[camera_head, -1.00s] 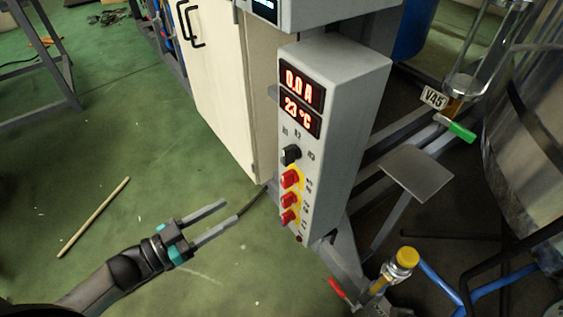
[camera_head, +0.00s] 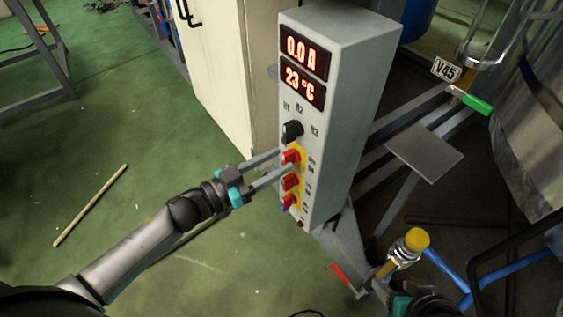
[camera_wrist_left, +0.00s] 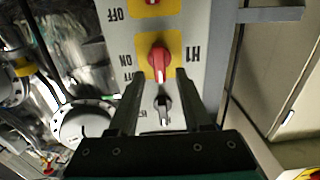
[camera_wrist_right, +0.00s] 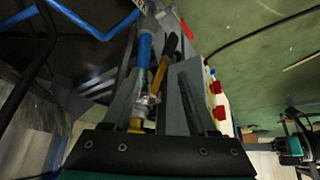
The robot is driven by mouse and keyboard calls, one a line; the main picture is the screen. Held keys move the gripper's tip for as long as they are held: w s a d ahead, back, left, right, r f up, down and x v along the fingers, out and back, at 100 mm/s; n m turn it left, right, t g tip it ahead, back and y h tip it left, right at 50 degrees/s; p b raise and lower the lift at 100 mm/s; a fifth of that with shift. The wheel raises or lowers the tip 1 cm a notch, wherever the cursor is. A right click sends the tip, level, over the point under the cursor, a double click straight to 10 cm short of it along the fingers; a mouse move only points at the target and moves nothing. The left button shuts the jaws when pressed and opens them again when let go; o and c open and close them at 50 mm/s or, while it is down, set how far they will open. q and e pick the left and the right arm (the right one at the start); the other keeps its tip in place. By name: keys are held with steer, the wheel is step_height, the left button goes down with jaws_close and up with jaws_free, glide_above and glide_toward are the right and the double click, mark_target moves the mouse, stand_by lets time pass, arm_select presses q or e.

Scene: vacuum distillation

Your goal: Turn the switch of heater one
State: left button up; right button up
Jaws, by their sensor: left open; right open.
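The grey control box (camera_head: 345,110) stands in the middle of the head view, with a black selector knob (camera_head: 292,131) above three red switches on yellow plates. The top red switch (camera_head: 290,157) carries the H1 label in the left wrist view (camera_wrist_left: 159,60), with ON and OFF beside it. My left gripper (camera_head: 285,161) is open at the box face. In the left wrist view its fingers lie either side of the black knob, their tips just short of the H1 switch; contact cannot be told. My right gripper (camera_wrist_right: 155,80) is open and empty, low at the right.
A yellow-capped valve (camera_head: 416,240) and blue pipes (camera_head: 440,280) are near my right gripper. A grey plate (camera_head: 427,152) and frame bars stand right of the box. A cream cabinet (camera_head: 215,70) is behind it. Green floor at the left is mostly clear.

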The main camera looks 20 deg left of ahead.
arm_select(q)
steer(key=shift+x, duration=0.95)
jaws_close()
